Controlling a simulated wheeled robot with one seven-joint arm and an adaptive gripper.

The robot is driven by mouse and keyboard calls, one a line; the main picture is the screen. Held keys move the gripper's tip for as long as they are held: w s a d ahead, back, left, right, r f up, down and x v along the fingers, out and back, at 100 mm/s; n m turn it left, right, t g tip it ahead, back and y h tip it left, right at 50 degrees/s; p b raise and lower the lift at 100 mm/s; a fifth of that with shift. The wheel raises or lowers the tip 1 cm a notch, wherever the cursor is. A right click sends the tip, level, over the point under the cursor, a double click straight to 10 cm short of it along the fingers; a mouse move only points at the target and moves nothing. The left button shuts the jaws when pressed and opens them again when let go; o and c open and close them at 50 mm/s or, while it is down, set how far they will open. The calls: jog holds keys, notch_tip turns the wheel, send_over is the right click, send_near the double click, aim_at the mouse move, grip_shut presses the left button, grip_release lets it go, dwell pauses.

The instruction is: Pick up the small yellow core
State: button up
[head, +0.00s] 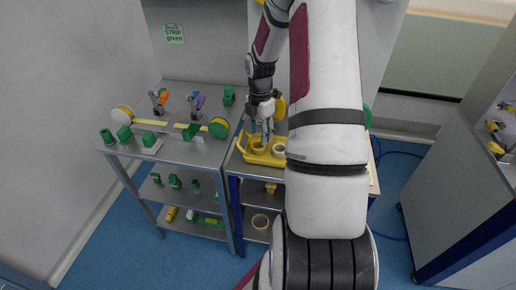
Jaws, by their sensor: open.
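My gripper (266,138) points down over a yellow tray (262,159) on the top of the right-hand metal cart. Its fingers are open, with their tips just above or inside the tray. Pale yellow ring-shaped cores lie in the tray. One core (279,149) is at the right, partly behind my arm. Another yellow shape is beside the fingers and partly hidden by them. I cannot tell which is the small core, or whether the fingers touch one. My arm covers the right part of the cart top.
Lower shelves hold green and yellow parts. A grey cabinet (450,190) stands at the right. Blue floor lies open at the left front.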

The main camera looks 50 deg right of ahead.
aim_at(259, 143)
jog(key=f, duration=0.5)
jog(key=shift+s+a, duration=0.1)
jog(key=shift+a, duration=0.2)
jog(key=c, duration=0.4)
jog(key=shift+r, duration=0.65)
notch_tip(259, 143, up, 2)
jog(key=shift+r, duration=0.25)
jog(key=s+a, duration=0.1)
jog(key=s, duration=0.4)
jog(key=s+a, duration=0.2)
jog(key=s, duration=0.3)
jog(key=s+a+r+p, duration=0.1)
jog(key=s+a, duration=0.1)
jog(key=s, duration=0.3)
jog(key=shift+a, duration=0.1)
